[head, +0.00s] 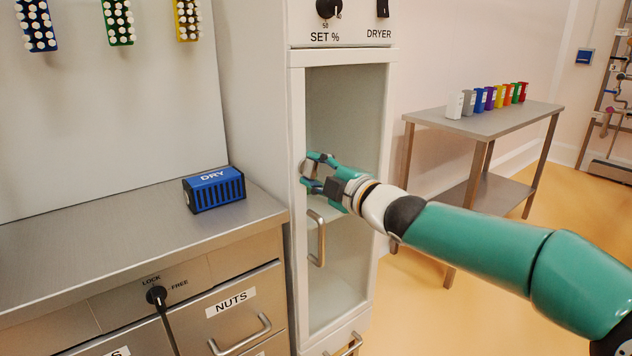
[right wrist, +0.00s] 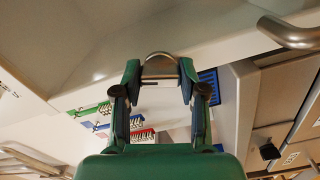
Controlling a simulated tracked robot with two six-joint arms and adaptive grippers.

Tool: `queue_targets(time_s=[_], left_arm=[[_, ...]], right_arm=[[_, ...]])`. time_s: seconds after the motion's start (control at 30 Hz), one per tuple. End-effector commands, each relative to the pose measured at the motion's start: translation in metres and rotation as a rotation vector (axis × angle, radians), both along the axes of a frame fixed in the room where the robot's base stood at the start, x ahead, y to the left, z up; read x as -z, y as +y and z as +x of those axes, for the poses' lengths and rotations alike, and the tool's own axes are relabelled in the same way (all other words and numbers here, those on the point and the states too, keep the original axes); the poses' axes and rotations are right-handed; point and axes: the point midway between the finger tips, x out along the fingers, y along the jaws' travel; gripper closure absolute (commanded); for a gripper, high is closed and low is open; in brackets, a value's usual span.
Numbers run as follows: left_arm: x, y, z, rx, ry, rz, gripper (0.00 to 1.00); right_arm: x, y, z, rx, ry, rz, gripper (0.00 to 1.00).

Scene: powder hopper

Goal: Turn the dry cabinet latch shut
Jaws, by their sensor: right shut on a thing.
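The dry cabinet (head: 298,120) is a tall white unit with a framed glass door (head: 345,110); the door looks closed. Its small grey metal latch (head: 306,168) sits on the left door frame, above the door handle (head: 317,240), and is partly covered by my fingers. My right gripper (head: 310,172) has reached it from the right and is shut on it. In the right wrist view the rounded metal latch (right wrist: 160,65) shows between the two green fingertips (right wrist: 159,80). I cannot tell the latch's exact angle. My left gripper is not in view.
A blue DRY box (head: 214,190) sits on the steel counter (head: 120,235) left of the cabinet. Below are a NUTS drawer (head: 235,310) and a black lock knob (head: 156,295). A steel table (head: 490,120) with several coloured containers stands at right. Cabinet controls (head: 328,8) are above the door.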

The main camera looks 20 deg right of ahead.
Motion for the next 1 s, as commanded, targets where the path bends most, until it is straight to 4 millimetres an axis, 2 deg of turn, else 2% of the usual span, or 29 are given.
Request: queue_targets(time_s=[0.1, 0.43, 1.0], left_arm=[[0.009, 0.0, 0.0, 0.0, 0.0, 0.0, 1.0], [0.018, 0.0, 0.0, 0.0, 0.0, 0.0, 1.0], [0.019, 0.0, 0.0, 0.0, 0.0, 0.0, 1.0]], right_arm=[[0.005, 0.002, 0.0, -0.002, -0.029, -0.094, 0.93], [0.005, 0.002, 0.0, -0.004, -0.09, -0.272, 0.93], [0.006, 0.003, 0.0, -0.007, -0.105, -0.323, 0.93]])
